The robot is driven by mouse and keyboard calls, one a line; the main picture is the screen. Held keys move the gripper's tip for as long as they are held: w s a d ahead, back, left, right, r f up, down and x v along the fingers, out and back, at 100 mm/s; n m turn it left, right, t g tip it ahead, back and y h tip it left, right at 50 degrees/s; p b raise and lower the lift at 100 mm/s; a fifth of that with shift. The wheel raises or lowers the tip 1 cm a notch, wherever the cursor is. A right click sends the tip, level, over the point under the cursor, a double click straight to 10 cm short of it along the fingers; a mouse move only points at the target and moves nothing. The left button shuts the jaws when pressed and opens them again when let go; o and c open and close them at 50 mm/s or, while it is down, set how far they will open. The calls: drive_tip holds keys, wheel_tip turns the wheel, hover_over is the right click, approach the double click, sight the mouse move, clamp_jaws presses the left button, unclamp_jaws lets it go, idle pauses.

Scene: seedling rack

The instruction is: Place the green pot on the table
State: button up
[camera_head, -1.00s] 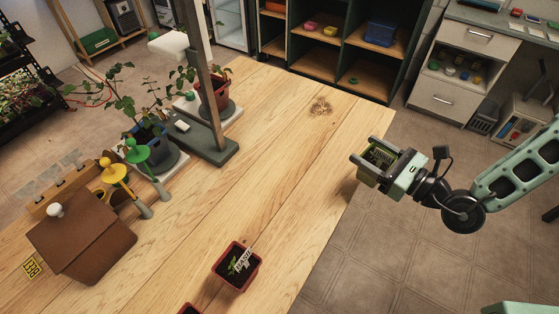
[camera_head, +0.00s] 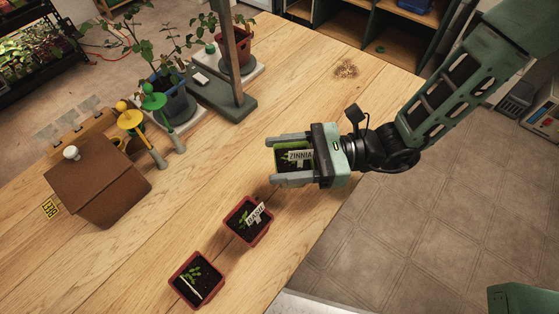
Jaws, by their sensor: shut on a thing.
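The green pot (camera_head: 279,159) holds dark soil and has a white label reading ZINNIA. It sits between the two fingers of my gripper (camera_head: 271,160), which is shut on it. My gripper and the pot are over the right part of the wooden table (camera_head: 215,185), near its right edge. The pot looks upright. I cannot tell whether its base touches the wood, and the fingers and palm hide part of it.
Two red pots stand closer in: one labelled BASIL (camera_head: 247,222), and another (camera_head: 195,281). A brown house-shaped box (camera_head: 95,185), yellow and green stakes and larger potted plants (camera_head: 172,100) stand at left.

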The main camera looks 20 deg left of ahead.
sight(284, 171)
drive_tip(key=shift+f, duration=2.15)
drive_tip(key=shift+f, duration=0.1)
drive_tip(key=shift+f, duration=0.15)
drive_tip(key=o, duration=1.1)
drive_tip(key=shift+c, duration=0.2)
